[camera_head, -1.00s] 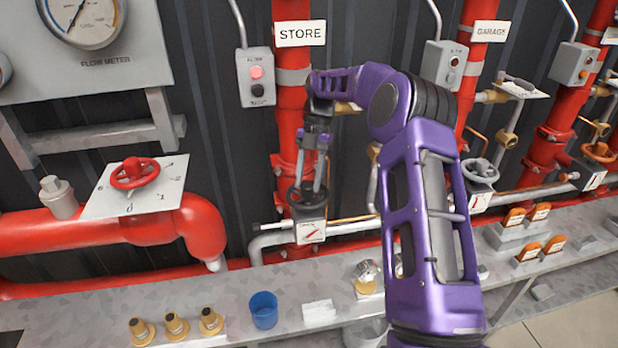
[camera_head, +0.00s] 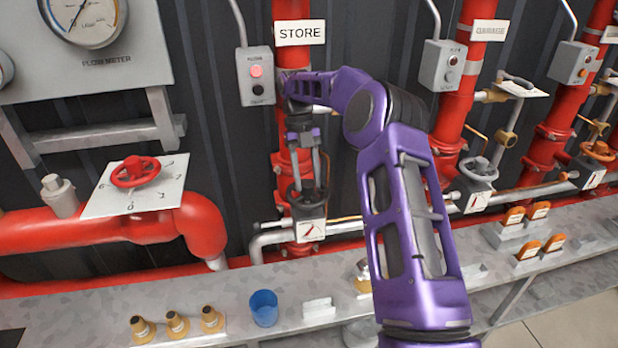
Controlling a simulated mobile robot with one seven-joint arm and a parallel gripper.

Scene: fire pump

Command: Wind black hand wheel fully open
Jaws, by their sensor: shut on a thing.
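The black hand wheel (camera_head: 306,198) sits on the valve at the foot of the red STORE pipe, in the head view. A small white indicator plate (camera_head: 311,230) with a red pointer is just below it. My gripper (camera_head: 308,188) reaches down from above with its fingers at the wheel, and it is shut on the wheel. The fingers hide part of the rim. The purple arm stands to the right of the wheel.
A grey switch box (camera_head: 256,77) is left of the STORE pipe. A red hand wheel (camera_head: 136,171) sits on a plate at left. Brass nozzles (camera_head: 177,325), a blue cup (camera_head: 264,308) and a white block (camera_head: 319,309) stand on the grey ledge (camera_head: 235,290) below.

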